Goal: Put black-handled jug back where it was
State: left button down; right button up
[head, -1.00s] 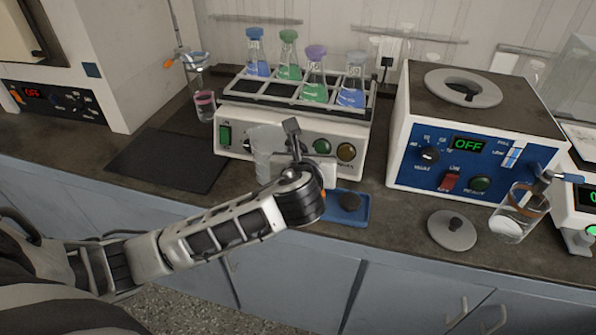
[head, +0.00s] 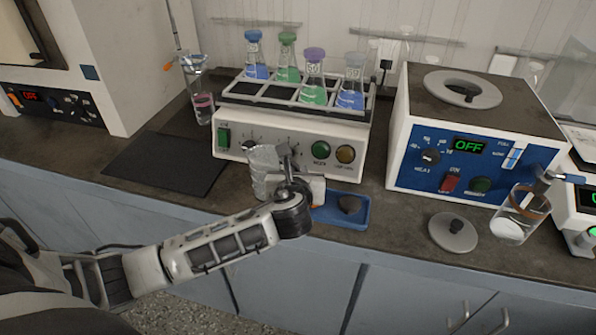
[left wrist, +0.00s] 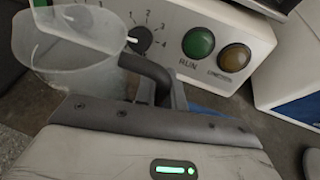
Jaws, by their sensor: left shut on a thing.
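The black-handled jug is a clear, translucent jug (head: 263,165) in front of the flask shaker in the head view. It also shows at the upper left of the left wrist view (left wrist: 75,65), with its dark handle (left wrist: 150,72) running to my gripper. My left gripper (head: 287,165) is shut on the handle, to the right of the jug body. The jug looks about upright, its mouth open. Whether its base touches the counter cannot be told. My right gripper is not in view.
The flask shaker (head: 290,150) with several capped flasks stands just behind the jug. A blue tray (head: 325,214) lies to the right of my gripper. A dark mat (head: 165,165) lies left. A blue-fronted machine (head: 410,165), a round lid (head: 453,232) and a glass beaker (head: 520,215) are farther right.

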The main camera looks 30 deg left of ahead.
pick_arm(q)
jog(key=shift+f, duration=0.25)
jog(key=c, duration=1.5)
grip_release()
jog(key=shift+r, duration=0.2)
jog(key=v, duration=1.2)
jog(key=s+d+f+n+h, duration=0.2)
jog(key=s+f+n+h, duration=0.1)
jog(key=n, duration=0.6)
jog(key=s+d+f+n+g+h, duration=0.1)
jog(key=s+d+f+n+h, duration=0.1)
jog(key=s+f+n, duration=0.3)
jog(key=s+d+f+n+g+h+p, duration=0.1)
jog(key=s+d+f+n+h, duration=0.1)
jog(key=f+n, duration=0.6)
jog(key=shift+s+d+f+n+h, duration=0.15)
jog(key=shift+s+n+h, duration=0.2)
jog(key=shift+n, duration=0.75)
jog(key=shift+s+d+n+h, duration=0.1)
jog(key=shift+s+n+h, duration=0.25)
jog(key=shift+n, duration=0.75)
jog(key=shift+s+d+f+n+h, duration=0.15)
jog(key=shift+s+n, duration=0.25)
jog(key=shift+n, duration=0.7)
